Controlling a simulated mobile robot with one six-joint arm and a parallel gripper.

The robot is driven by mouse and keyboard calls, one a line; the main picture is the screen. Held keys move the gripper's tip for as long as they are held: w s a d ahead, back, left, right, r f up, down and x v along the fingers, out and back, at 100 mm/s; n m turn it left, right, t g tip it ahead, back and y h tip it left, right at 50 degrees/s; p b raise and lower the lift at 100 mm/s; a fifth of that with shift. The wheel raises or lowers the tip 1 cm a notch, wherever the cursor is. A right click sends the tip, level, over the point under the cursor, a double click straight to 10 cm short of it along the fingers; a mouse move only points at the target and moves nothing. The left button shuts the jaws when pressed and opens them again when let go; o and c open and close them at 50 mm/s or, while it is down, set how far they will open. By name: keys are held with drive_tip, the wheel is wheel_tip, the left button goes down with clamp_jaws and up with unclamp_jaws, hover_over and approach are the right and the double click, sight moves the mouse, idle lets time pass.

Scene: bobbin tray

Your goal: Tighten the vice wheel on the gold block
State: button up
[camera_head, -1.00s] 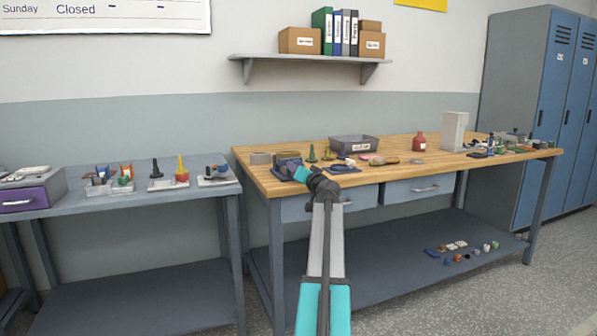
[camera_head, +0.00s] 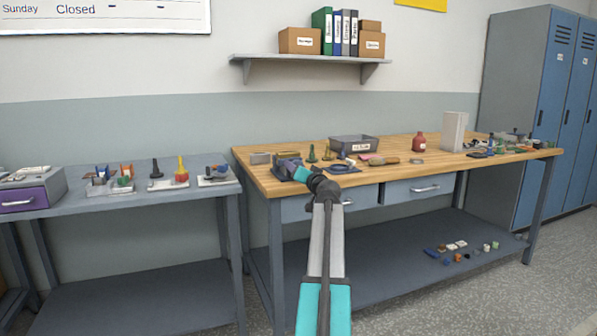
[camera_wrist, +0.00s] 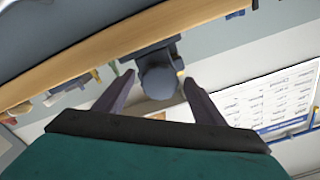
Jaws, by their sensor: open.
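The dark blue-grey vice (camera_head: 283,162) stands at the front left corner of the wooden bench, mostly hidden behind my wrist. In the wrist view, a round blue-grey part that looks like the vice wheel (camera_wrist: 158,82) faces me. My gripper (camera_wrist: 160,78) is open, with one finger on each side of that round part. I see gaps beside it and cannot tell if either finger touches. A small yellowish sliver (camera_wrist: 180,73) beside the vice may be the gold block; most of it is hidden. In the head view my gripper (camera_head: 290,168) is blurred against the vice.
The wooden bench (camera_head: 400,148) holds a grey bin (camera_head: 354,145), a red bottle (camera_head: 419,142), a pale upright block (camera_head: 453,132) and small tools right of the vice.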

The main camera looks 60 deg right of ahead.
drive_tip(key=p+v, duration=0.1)
drive_tip(key=v, duration=1.2)
drive_tip(key=shift+s+a, duration=0.25)
drive_tip(key=shift+s, duration=0.05)
idle(0.3)
